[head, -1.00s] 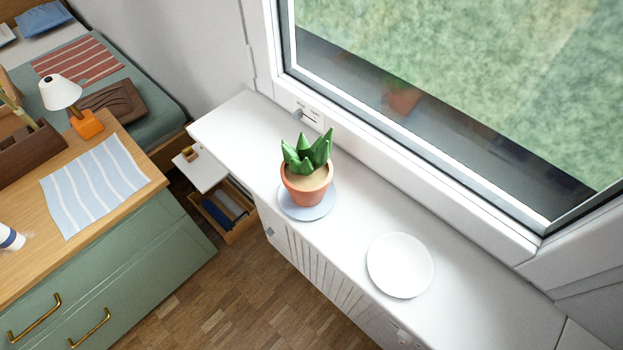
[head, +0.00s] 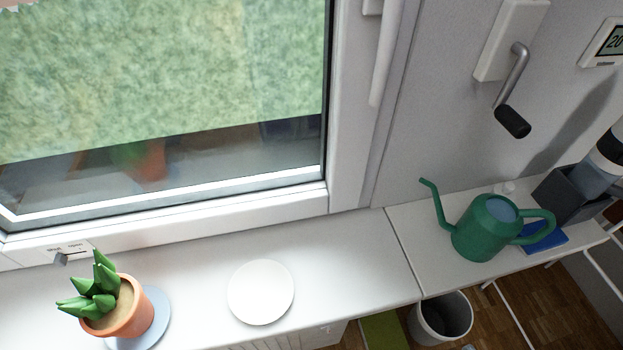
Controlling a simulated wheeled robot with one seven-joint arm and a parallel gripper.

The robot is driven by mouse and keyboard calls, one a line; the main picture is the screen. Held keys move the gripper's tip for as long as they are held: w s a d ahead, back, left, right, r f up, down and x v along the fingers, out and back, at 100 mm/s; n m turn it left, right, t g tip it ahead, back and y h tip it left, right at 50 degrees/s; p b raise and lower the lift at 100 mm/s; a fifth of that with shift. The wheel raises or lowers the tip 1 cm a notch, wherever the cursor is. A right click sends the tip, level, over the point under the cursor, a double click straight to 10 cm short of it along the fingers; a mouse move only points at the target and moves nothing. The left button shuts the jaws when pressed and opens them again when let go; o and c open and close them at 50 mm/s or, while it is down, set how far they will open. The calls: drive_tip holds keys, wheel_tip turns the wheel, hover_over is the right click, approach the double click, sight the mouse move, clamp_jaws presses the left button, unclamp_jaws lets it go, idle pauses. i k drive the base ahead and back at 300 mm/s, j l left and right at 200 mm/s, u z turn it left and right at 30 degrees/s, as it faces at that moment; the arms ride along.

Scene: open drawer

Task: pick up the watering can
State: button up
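The green watering can (head: 482,232) stands upright on a white shelf (head: 425,235) at the right of the head view. Its thin spout rises to the left and its loop handle points right. Its top is open and shows a pale blue inside. My gripper is not in this view.
A potted succulent (head: 121,312) on a blue saucer (head: 158,318) and a white plate (head: 260,292) sit on the windowsill. A blue flat item (head: 546,240) and a dark grey box (head: 572,199) lie close to the can's handle. A crank (head: 513,85) juts from the wall above. A bin (head: 440,322) stands below.

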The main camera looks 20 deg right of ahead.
sight(492, 222)
drive_tip(key=k+j, duration=0.1)
drive_tip(key=j, duration=0.3)
drive_tip(key=k+j+z, duration=0.15)
drive_tip(key=j, duration=0.2)
drive_tip(key=k+j, duration=0.15)
drive_tip(key=j, duration=0.25)
drive_tip(key=k+j+z, duration=0.15)
drive_tip(key=j, duration=0.2)
drive_tip(key=i+l, duration=0.25)
drive_tip(key=i, duration=0.2)
